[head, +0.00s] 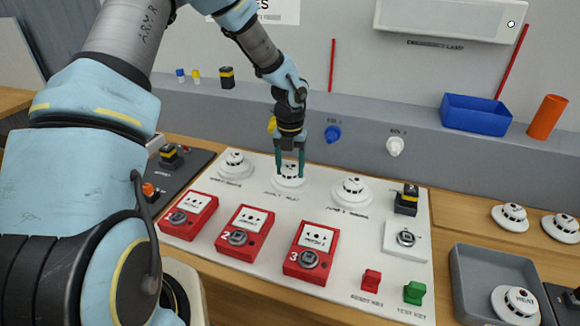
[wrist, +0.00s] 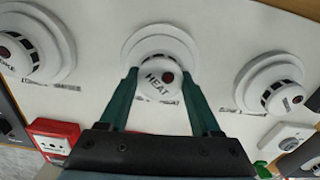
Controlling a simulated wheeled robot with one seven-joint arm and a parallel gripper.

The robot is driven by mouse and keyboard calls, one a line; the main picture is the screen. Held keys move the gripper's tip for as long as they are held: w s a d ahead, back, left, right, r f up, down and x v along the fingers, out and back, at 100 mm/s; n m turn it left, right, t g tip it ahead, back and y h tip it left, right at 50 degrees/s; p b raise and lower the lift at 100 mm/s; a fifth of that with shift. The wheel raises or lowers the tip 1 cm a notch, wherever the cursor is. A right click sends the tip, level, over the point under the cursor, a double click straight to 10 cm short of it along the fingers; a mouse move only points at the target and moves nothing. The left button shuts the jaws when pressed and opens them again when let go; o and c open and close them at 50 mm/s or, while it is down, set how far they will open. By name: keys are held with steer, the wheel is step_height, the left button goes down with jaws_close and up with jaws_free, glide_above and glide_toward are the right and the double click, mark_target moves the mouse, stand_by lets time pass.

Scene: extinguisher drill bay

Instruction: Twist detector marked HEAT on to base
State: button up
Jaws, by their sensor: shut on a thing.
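My gripper (head: 290,163) is shut on a white round detector (head: 289,171) at the middle base position of the white panel. In the wrist view the detector marked HEAT (wrist: 158,78) sits between the two green fingers of my gripper (wrist: 158,76), with a dark red spot on its face. A wider white base ring (wrist: 128,46) shows around and behind it. The detector looks in line with the base; I cannot tell whether it is locked. Another detector marked HEAT (head: 519,301) lies in the grey tray (head: 475,256) at the right.
Detectors sit on bases to the left (head: 236,161) and right (head: 352,187) of my gripper. Red call points (head: 244,228) line the panel's front. Two loose detectors (head: 510,215) stand on the wooden table at the right. A blue bin (head: 475,114) and orange cylinder (head: 547,116) stand on the back ledge.

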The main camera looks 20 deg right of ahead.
steer(key=o, duration=1.5)
steer(key=shift+o, duration=0.2)
steer(key=shift+r, duration=0.1)
steer(key=shift+r+p, duration=0.35)
steer(key=shift+r, duration=3.05)
